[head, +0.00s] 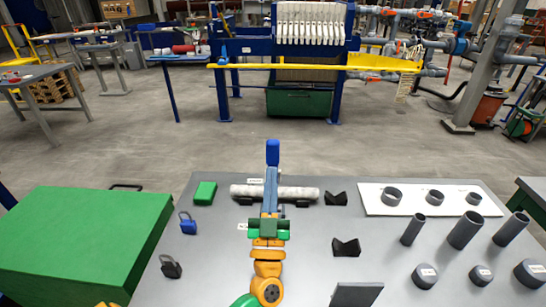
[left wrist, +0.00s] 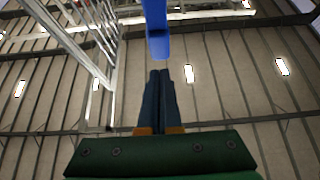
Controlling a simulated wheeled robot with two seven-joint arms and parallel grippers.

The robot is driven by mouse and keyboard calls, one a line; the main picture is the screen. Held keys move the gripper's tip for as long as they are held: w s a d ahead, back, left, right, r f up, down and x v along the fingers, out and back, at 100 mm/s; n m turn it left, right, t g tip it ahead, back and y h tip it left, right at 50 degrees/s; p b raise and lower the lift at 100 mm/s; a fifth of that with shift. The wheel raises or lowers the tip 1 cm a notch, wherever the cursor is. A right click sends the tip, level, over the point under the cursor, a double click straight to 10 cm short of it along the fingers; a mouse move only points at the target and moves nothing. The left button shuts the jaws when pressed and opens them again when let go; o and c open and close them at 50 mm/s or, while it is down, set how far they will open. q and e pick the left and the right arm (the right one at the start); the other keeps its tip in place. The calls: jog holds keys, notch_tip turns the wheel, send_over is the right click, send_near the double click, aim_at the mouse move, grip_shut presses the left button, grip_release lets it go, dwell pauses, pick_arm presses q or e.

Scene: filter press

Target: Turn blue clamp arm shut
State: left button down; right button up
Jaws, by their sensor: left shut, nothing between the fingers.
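The blue clamp arm (head: 272,152) stands up at the far edge of the grey table, behind a light pipe (head: 300,193) that lies across black supports. In the left wrist view the clamp arm (left wrist: 156,28) hangs in from the top edge as a blue bar. My left gripper (head: 271,172) has its long fingers together with nothing between them. The gripper hides the clamp's base and the middle of the pipe. My right gripper is not in view.
The grey table (head: 310,235) holds a green block (head: 204,193), a blue padlock (head: 188,224), a black padlock (head: 171,267) and black V-blocks (head: 346,247). A white mat (head: 400,205) bears grey rings, with upright tubes nearby. A green box (head: 85,240) stands left.

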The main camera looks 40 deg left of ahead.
aim_at(273, 158)
pick_arm(q)
jog(key=shift+w+a+r, duration=0.1)
jog(key=shift+w+a, duration=0.4)
jog(key=shift+w, duration=0.25)
jog(key=shift+w+a+r, duration=0.1)
jog(key=shift+w+a, duration=0.35)
jog(key=shift+w, duration=0.35)
jog(key=shift+w+a, duration=0.5)
jog(key=shift+w, duration=0.25)
